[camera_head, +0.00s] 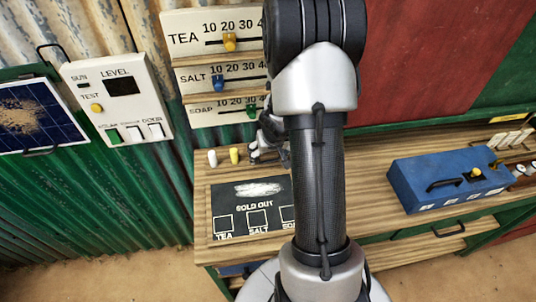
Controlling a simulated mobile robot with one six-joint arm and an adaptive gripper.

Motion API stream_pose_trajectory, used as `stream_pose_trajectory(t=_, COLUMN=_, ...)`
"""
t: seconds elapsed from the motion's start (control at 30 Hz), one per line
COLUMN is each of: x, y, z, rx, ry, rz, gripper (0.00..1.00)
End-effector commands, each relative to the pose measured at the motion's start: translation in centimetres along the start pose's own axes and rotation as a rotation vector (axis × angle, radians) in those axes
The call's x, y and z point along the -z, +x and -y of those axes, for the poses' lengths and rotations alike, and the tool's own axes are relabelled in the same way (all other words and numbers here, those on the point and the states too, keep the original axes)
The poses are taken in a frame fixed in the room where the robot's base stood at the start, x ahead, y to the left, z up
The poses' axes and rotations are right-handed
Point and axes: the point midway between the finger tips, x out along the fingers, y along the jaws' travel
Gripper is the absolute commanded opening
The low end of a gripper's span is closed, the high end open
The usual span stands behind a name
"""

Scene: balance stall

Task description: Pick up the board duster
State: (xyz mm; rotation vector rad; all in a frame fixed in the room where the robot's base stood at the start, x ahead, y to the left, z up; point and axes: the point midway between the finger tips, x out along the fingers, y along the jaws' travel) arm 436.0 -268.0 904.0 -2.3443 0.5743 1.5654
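I cannot make out a board duster for certain; my arm covers much of the counter. My gripper (268,146) shows only in part, left of my arm and low over the back of the counter, beside the chalk pieces. Its fingers are small and partly hidden, so I cannot tell whether they are open or hold anything. A black board (226,206) marked SOLD OUT, with a white chalk smear and boxes for TEA and SALT, lies on the counter.
A white chalk (212,158) and a yellow chalk (234,155) stand behind the board on the wooden counter (203,190). A blue box (420,184) with a black handle is at right. Slider panels (187,18) and a LEVEL panel (145,88) hang behind.

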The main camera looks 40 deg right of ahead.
Motion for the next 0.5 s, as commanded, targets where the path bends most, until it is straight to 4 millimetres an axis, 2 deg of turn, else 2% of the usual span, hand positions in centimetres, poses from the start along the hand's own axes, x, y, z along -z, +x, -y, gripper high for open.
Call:
stream_pose_trajectory(t=0.07, x=-0.02, y=-0.01, z=0.00, rx=0.000, ry=0.000, rz=0.000, gripper=0.72)
stream_pose_trajectory(t=0.5, x=-0.03, y=0.00, z=0.00, rx=0.000, ry=0.000, rz=0.001, gripper=0.42)
